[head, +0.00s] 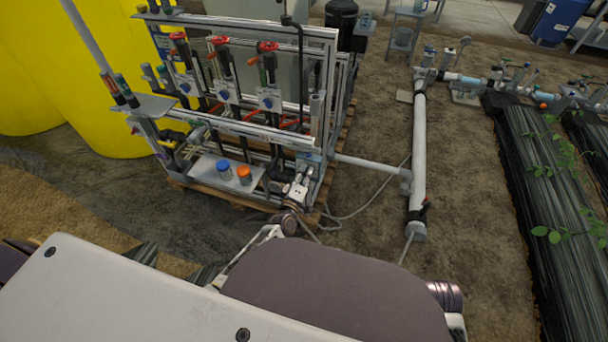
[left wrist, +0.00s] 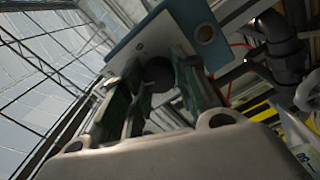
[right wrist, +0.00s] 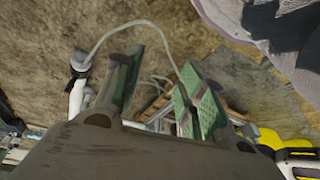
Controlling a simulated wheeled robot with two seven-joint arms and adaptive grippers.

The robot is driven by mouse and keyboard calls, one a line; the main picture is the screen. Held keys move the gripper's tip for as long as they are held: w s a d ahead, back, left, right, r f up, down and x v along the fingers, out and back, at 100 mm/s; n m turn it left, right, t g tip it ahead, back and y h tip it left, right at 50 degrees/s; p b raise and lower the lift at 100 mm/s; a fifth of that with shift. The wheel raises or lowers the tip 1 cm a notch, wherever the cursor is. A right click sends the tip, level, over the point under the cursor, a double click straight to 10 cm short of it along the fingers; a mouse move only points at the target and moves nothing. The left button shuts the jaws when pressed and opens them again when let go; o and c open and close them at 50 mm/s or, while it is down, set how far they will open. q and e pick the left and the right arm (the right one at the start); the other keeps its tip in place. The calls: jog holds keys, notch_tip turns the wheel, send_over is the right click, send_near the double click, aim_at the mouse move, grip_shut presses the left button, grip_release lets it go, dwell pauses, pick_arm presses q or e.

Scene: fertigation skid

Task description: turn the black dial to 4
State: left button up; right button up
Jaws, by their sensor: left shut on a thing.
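The black dial (left wrist: 158,73) shows in the left wrist view on the face of a blue-grey control box (left wrist: 158,32). My left gripper (left wrist: 157,84) has its green-padded fingers on either side of the dial and is shut on it. The fingers cover much of the dial, and I cannot read its scale or pointer. In the head view my left gripper (head: 300,184) is at the skid's lower right corner, at the blue-grey box (head: 310,157), and hides the dial.
The skid frame (head: 240,135) carries red-handled valves and stands on a wooden pallet (head: 225,199). A blue-capped jar (head: 224,170) and an orange-capped jar (head: 244,175) stand on its shelf. A white pipe (head: 418,155) and loose cable lie right of it, with open ground between.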

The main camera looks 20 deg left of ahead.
pick_arm(q)
jog(key=n+b, duration=0.2)
jog(key=n, duration=0.4)
jog(key=shift+f, duration=0.2)
jog(key=shift+n+b, duration=0.3)
jog(key=shift+n, duration=0.9)
jog(key=shift+n+b, duration=0.55)
jog(key=shift+n, duration=0.45)
pick_arm(e)
jog(key=shift+w+a+r+t+y, duration=0.1)
jog(key=shift+a+t+y, duration=0.1)
jog(key=shift+a+t, duration=0.15)
jog(key=shift+w+a+r+t+y, duration=0.1)
jog(key=shift+a+t+y, duration=0.15)
jog(key=shift+a, duration=0.2)
jog(key=shift+r, duration=0.15)
pick_arm(q)
jog(key=o, duration=1)
